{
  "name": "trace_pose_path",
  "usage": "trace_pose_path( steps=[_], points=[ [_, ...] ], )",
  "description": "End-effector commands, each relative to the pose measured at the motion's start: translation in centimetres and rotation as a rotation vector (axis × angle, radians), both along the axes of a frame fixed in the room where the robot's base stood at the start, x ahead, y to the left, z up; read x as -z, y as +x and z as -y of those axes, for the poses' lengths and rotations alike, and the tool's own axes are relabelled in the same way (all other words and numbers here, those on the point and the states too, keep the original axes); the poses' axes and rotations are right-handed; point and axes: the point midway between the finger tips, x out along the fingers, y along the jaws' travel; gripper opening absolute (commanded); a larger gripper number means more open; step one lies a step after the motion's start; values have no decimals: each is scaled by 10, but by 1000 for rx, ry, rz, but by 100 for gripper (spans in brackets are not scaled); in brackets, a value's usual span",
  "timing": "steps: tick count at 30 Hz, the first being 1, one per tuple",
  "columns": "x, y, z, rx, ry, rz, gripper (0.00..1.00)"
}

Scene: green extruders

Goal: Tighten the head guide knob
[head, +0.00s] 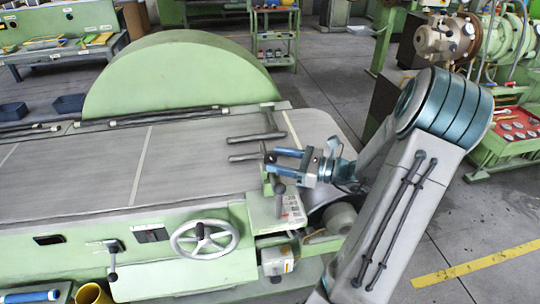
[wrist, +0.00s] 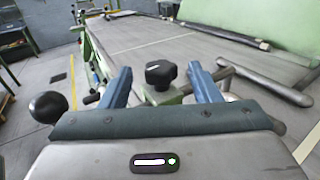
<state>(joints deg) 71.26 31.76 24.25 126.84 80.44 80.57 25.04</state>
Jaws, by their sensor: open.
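The head guide knob (wrist: 160,73) is a black lobed knob with a white mark on top, on a green mount. In the wrist view it stands upright between and beyond the two blue fingers of my gripper (wrist: 159,77). The fingers are spread, with a gap visible on each side of the knob. In the head view my gripper (head: 275,162) is at the right end of the machine bed, near its front edge. I cannot clearly make out the knob there among the fingers and small dark parts.
A black ball-ended lever (wrist: 48,107) is left of my gripper in the wrist view. Grey bent bars (wrist: 265,82) lie close to the right finger. The long machine bed (head: 100,170) carries a green half-round guard (head: 180,75). A handwheel (head: 203,239) is on the front.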

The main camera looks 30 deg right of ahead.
Motion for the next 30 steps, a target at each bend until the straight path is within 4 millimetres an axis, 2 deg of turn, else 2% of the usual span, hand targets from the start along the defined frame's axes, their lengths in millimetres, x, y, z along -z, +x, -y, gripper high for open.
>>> trace_pose_path(
  steps=[6, 17, 22, 30],
  points=[
    [0, 18, -20, -5, 1, 0, 56],
    [0, 22, -23, -2, 0, 0, 56],
    [0, 22, -23, -3, 0, 0, 12],
    [-1, 21, -24, 43, 2, 1, 12]
  ],
)
